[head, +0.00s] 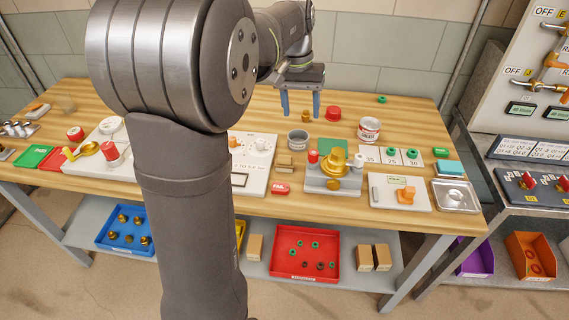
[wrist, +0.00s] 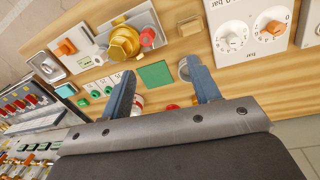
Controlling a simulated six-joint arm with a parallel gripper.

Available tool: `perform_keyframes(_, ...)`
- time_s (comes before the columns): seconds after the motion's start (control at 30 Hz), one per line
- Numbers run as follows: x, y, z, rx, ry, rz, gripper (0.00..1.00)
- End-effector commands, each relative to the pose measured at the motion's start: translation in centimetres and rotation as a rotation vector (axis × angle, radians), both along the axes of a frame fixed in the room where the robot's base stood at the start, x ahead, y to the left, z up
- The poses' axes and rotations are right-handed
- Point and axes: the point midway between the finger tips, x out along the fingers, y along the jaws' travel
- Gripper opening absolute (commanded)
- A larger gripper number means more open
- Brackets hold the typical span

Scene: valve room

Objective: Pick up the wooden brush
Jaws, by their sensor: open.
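A small tan wooden block-like piece (head: 284,161) lies on the bench, left of the middle, between a white dial panel and a brass valve unit. It looks like the wooden brush, but bristles are too small to make out. It also shows at the top of the wrist view (wrist: 190,26). My gripper (head: 300,104) is open and empty, fingers pointing down above the back of the bench, behind and apart from the wooden piece. In the wrist view its two blue-grey fingers (wrist: 160,70) are spread wide, with nothing held between them.
A grey cup (head: 298,138) stands just behind the wooden piece, partly hidden by a finger in the wrist view. A red FAIL block (head: 280,188) lies in front. The brass valve unit (head: 335,178), green mat (head: 333,144) and grease tin (head: 369,130) are to the right.

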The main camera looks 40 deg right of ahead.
Motion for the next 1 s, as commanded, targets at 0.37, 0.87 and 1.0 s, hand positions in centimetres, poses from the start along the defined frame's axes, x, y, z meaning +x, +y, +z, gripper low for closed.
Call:
perform_keyframes(0.37, 5.2, 3.8, 0.0, 0.044, 0.212, 0.961, 0.56)
perform_keyframes(0.87, 8.6, 6.7, -4.0, 0.154, 0.414, 1.676, 0.56)
perform_keyframes(1.0, 8.3, 6.4, -5.8, 0.151, 0.413, 1.671, 0.56)
